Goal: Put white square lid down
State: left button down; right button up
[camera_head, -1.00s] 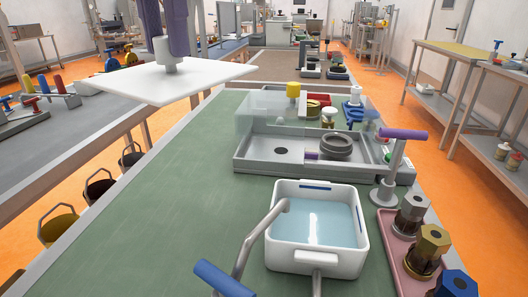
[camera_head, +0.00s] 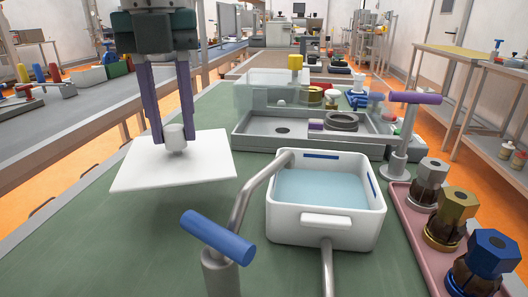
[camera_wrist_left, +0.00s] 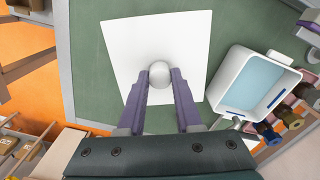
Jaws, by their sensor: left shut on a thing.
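In the left wrist view the lid (camera_wrist_left: 185,38) lies flat beyond the fingertips, and the knob (camera_wrist_left: 160,72) sits between the fingers of the left gripper (camera_wrist_left: 160,80). My right gripper is not in view.
A white basin with water (camera_head: 326,222) stands right of the lid. A faucet with a blue handle (camera_head: 218,236) is in front. A grey tray (camera_head: 262,146) is behind. A pink tray (camera_head: 402,210) with hex pieces is at right. The green bench (camera_head: 110,250) is bare near the lid.

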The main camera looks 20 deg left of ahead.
aim_at(176, 145)
pick_arm(q)
jog(key=shift+f, duration=3.1)
jog(key=shift+f+b, duration=0.15)
jog(key=shift+b, duration=0.15)
jog(key=c, duration=0.6)
grip_release()
notch_tip(176, 145, up, 12)
jog(key=shift+r+p, duration=0.2)
jog(key=shift+p, duration=0.45)
jog(key=shift+d, duration=0.1)
